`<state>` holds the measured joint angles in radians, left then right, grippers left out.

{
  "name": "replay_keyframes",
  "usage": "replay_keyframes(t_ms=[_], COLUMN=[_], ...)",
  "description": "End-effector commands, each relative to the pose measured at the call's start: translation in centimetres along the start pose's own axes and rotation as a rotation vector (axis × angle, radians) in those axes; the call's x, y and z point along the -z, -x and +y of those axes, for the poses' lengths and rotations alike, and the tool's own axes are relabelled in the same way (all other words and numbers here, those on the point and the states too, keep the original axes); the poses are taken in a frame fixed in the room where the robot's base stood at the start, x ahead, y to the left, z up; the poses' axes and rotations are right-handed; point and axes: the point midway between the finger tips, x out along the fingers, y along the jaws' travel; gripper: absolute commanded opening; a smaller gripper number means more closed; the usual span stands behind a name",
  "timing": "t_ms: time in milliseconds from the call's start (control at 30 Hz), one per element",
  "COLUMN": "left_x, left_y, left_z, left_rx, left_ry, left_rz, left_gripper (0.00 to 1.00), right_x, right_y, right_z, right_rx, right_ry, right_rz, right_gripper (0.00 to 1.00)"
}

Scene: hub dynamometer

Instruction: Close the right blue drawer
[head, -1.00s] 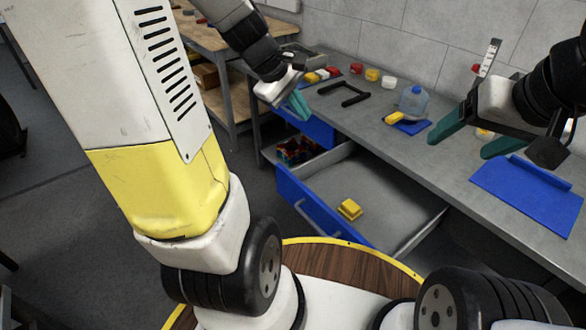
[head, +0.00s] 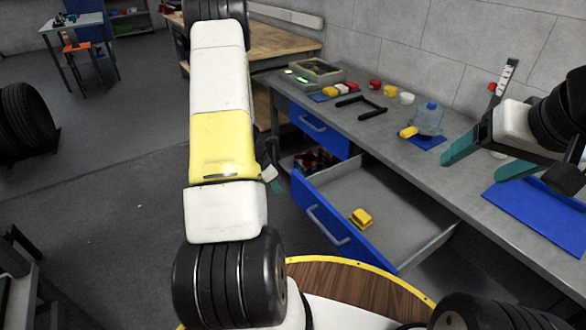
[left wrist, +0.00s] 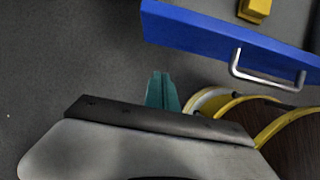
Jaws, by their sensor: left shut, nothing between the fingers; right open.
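The right blue drawer (head: 322,222) stands pulled out from under the grey workbench, with a yellow block (head: 361,218) inside. Its blue front also shows in the left wrist view (left wrist: 205,33), with its silver handle (left wrist: 262,72). My right gripper (head: 478,158) is open and empty above the bench at the right.
A second blue drawer (head: 320,128) to the left looks shut. A bin of dark and red parts (head: 316,160) sits below it. The bench holds a water jug (head: 428,118), a black frame (head: 361,105), a blue tray (head: 545,210) and small coloured pieces. The floor left of the drawer is clear.

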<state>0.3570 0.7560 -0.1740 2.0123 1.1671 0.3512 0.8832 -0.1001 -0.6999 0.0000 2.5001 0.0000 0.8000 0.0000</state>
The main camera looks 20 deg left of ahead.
Motion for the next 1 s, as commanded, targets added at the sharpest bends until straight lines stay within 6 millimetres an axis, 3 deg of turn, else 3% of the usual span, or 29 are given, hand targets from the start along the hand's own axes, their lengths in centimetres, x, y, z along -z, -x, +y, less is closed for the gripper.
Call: replay_keyframes(t_ms=[300, 433, 600, 1000], left_x=[0.1, -2.2, -3.4, -3.8], left_y=[-6.9, -7.5, -8.0, -8.1], left_z=[-0.1, -0.1, -0.1, -0.1], left_rx=[0.003, 0.0, 0.0, 0.001], left_ry=[0.001, -0.009, -0.004, -0.003], left_rz=[0.0, 0.0, 0.001, 0.001], left_gripper=[0.0, 0.0, 0.0, 0.0], right_x=[0.0, 0.0, 0.0, 0.0], right_y=[0.0, 0.0, 0.0, 0.0], right_z=[0.0, 0.0, 0.0, 0.0], right_rx=[0.0, 0.0, 0.0, 0.0], right_ry=[0.0, 0.0, 0.0, 0.0], right_rz=[0.0, 0.0, 0.0, 0.0], right_gripper=[0.76, 0.76, 0.76, 0.76])
